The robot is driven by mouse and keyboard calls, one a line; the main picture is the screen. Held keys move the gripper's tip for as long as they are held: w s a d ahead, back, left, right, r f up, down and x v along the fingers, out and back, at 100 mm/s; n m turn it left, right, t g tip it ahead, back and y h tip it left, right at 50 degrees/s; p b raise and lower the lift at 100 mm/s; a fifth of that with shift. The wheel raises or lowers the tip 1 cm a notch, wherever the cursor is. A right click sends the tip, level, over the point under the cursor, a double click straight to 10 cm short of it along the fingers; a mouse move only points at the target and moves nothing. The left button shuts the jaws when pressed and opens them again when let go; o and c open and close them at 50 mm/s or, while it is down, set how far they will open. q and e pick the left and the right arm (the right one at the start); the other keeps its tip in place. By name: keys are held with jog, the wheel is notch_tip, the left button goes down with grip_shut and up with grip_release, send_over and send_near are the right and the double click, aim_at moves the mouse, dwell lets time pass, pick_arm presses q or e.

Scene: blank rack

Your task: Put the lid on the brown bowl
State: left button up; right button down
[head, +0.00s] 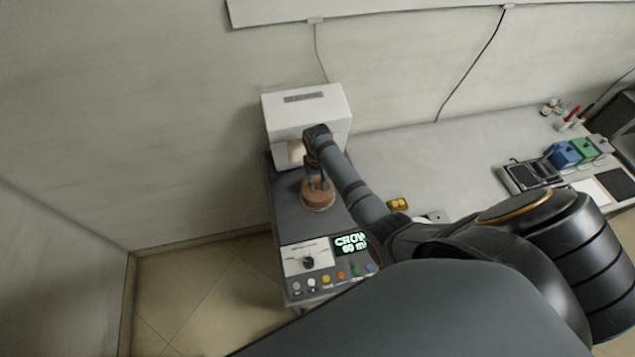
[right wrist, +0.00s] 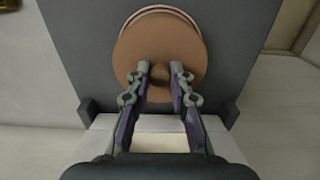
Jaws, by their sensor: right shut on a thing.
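My right gripper (head: 316,181) reaches down over the dark machine top and is shut on the knob of the brown lid (right wrist: 150,45). In the right wrist view its two fingers (right wrist: 161,72) stand on either side of the round knob. The lid is a flat brown disc. Below it is the brown bowl (head: 317,204), almost wholly covered by the lid. In the right wrist view only a thin strip of the bowl's rim (right wrist: 166,9) shows past the lid's far edge. I cannot tell whether lid and bowl touch. My left gripper is not in view.
The bowl stands on a dark grey machine top (head: 290,222) with a control panel (head: 308,258) and coloured buttons at its front. A white box-shaped unit (head: 305,112) rises behind. A pale counter (head: 430,160) runs right, with small blue and green boxes (head: 563,154).

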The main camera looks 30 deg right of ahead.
jog(key=c, duration=1.1)
grip_release()
jog(key=shift+o, duration=0.2)
jog(key=o, duration=0.4)
jog(key=shift+r, duration=3.5)
